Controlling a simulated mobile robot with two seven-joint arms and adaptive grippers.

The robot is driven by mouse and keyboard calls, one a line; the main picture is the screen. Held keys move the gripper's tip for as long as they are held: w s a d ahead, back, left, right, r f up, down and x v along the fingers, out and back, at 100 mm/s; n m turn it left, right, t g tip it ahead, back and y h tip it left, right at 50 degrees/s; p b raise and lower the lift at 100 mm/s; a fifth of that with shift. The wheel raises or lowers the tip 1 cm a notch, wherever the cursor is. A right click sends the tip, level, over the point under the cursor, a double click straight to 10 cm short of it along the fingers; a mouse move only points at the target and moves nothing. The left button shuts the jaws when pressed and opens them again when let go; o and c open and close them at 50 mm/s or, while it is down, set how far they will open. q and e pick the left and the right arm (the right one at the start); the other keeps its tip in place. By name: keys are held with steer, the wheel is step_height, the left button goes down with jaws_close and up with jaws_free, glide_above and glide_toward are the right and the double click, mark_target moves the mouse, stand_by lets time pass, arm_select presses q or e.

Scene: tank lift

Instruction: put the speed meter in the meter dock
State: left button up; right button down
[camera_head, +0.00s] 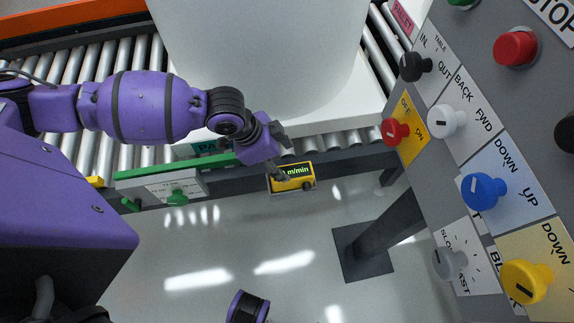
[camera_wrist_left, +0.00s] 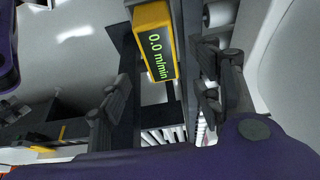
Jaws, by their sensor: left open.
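The speed meter (camera_head: 298,184) is a yellow box with a green "m/min" readout on a black face, at the near side of the roller conveyor in the head view. In the left wrist view the meter (camera_wrist_left: 142,17) reads "0.0 m/min" and shows at the top, beyond the fingers. My left gripper (camera_head: 284,156) is open right by the meter, one finger overlapping its upper left in the head view. In the wrist view the fingers of my left gripper (camera_wrist_left: 163,100) stand apart with nothing between their tips. I cannot identify the meter dock. My right gripper is not in view.
A large white tank (camera_head: 262,45) stands on a white pallet on the rollers (camera_head: 135,60). A control panel (camera_head: 470,140) with coloured knobs fills the right.

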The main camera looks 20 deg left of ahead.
arm_select(q)
steer(key=shift+v, duration=1.75)
steer(key=s+d+f+n+t+h, duration=0.3)
steer(key=s+d+f+n, duration=0.2)
steer(key=s+d+f, duration=0.65)
steer(key=s+a+f+n+y, duration=0.1)
steer(key=s+a+n+y, duration=0.1)
steer(key=s+a, duration=0.4)
steer(key=s+a+f+n+t+y, duration=0.1)
steer(key=s+a+n+y, duration=0.2)
steer(key=s+a, duration=0.4)
steer(key=s+y, duration=0.1)
steer(key=s, duration=0.5)
steer(key=shift+a+f+n+y, duration=0.2)
steer(key=shift+f+n+y, duration=0.1)
steer(key=shift+f, duration=0.05)
steer(key=s, duration=0.2)
steer(key=shift+s+a+f, duration=0.15)
steer(key=shift+s+a, duration=0.1)
steer(key=shift+s, duration=0.15)
